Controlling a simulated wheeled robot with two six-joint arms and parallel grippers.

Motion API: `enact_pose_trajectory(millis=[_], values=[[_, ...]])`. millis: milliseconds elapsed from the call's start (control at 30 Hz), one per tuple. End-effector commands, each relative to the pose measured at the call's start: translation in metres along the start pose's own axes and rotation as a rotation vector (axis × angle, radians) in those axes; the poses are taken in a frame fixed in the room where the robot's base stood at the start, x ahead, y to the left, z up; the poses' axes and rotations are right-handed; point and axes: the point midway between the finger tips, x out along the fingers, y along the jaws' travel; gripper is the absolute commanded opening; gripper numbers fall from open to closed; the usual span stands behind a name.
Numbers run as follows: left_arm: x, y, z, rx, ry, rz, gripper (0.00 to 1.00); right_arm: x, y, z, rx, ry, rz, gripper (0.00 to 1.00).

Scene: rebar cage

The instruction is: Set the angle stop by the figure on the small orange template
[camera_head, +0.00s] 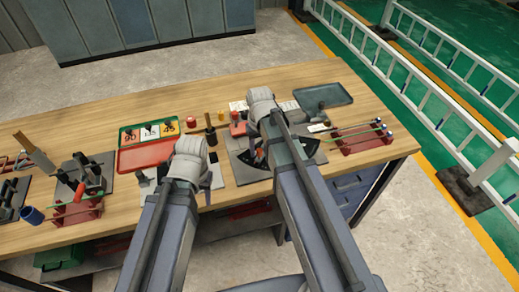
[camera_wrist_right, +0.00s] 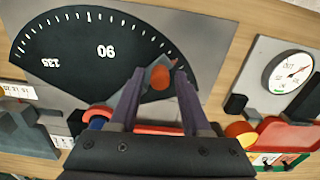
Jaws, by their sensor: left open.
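The angle stop is a black dial (camera_wrist_right: 92,40) on a grey plate in the right wrist view; 90 and 135 are legible on it. In the head view its dial (camera_head: 310,147) is partly covered by my right arm. My right gripper (camera_wrist_right: 161,72) is over it, fingers apart on either side of an orange-red knob and grey pointer (camera_wrist_right: 160,78); contact is unclear. Small number cards stand in the green tray: an orange-red 90 (camera_head: 130,136), a white one (camera_head: 150,131) and a yellow-orange 45 (camera_head: 169,127).
A red tray (camera_head: 146,155) lies before the cards. A round white gauge (camera_wrist_right: 291,72) is on the plate beside the dial. A dark tray (camera_head: 323,96) is at the back right, a red rack (camera_head: 362,138) at the right edge. Black fixtures (camera_head: 85,170) fill the left end.

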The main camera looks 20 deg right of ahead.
Motion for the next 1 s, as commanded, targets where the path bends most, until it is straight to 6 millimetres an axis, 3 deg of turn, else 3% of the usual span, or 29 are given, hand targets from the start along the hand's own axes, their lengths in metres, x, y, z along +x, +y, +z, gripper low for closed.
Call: enact_pose_trajectory(millis=[67,400,1000], values=[[0.0,0.0,0.0,0.0,0.0,0.0,0.5,0.0,0.0,0.0,0.0,0.0,0.0,0.38],[0.0001,0.0,0.0,0.0,0.0,0.0,0.5,0.0001,0.0,0.0001,0.0,0.0,0.0,0.0],[0.0001,0.0,0.0,0.0,0.0,0.0,0.5,0.0001,0.0,0.0001,0.0,0.0,0.0,0.0]])
